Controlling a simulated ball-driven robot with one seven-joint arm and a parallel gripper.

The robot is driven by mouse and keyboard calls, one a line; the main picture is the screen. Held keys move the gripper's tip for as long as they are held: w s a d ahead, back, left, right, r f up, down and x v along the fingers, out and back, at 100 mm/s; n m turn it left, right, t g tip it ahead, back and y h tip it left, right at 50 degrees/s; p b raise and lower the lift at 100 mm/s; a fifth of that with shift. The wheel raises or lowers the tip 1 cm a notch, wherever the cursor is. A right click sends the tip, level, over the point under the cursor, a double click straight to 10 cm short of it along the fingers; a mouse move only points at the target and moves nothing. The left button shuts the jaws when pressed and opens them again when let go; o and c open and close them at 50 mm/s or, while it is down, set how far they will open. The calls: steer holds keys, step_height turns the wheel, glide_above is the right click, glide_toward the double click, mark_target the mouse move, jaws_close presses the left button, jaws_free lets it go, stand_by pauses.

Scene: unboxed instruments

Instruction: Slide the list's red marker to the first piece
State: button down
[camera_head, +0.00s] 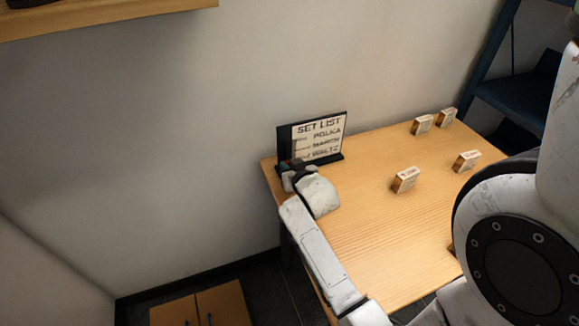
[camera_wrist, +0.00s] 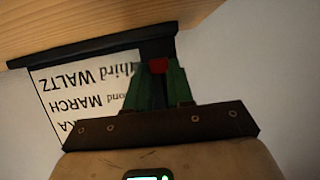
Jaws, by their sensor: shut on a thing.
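The set list (camera_head: 318,138) stands upright in a dark frame at the back left corner of the wooden table. In the wrist view the list (camera_wrist: 85,95) appears upside down, with "third WALTZ" and MARCH legible. The red marker (camera_wrist: 158,66) shows between the green fingers of my gripper (camera_wrist: 160,75), beside the WALTZ line. My gripper (camera_head: 290,165) is shut on the marker at the list's left side. The fingers hide most of the marker.
Several small labelled boxes stand on the right half of the table, one of them a box (camera_head: 406,180) near the middle. The table (camera_head: 370,230) is bare between the list and the boxes. A wall rises close behind the list. A dark blue ladder-like frame (camera_head: 492,60) stands at the right.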

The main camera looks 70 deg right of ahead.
mark_target(285, 143)
step_height(285, 143, up, 8)
steer(key=p, duration=0.6)
steer(key=shift+f, duration=0.15)
steer(key=c, duration=1)
jaws_free()
steer(key=shift+o, duration=0.2)
steer(key=v, duration=1.1)
steer(key=shift+b, duration=0.45)
steer(key=shift+w+f, duration=0.1)
